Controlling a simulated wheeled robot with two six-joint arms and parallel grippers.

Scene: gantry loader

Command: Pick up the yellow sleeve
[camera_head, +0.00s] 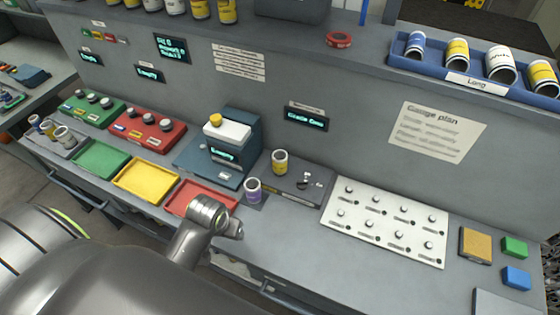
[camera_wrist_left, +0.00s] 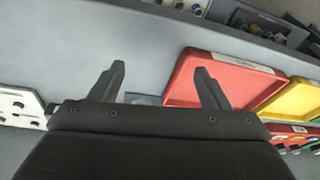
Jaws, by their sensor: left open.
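A yellow sleeve (camera_head: 280,161) with a pale band stands upright on the dark gauge plate right of the blue-grey machine. More yellow sleeves lie in the blue "Long" tray (camera_head: 457,84) and stand along the top shelf. My left arm reaches over the bench front, its wrist over the red tray. In the left wrist view my left gripper (camera_wrist_left: 160,68) is open, with nothing between its fingers, over bare grey bench. No yellow sleeve shows there; the gripper body hides part of the bench.
Red (camera_head: 228,202), yellow (camera_head: 146,179) and green (camera_head: 101,159) trays line the bench front. A white knobbed panel (camera_head: 386,221) lies to the right. The blue-grey machine (camera_head: 238,140) stands beside the gauge plate. The bench front between the red tray and panel is clear.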

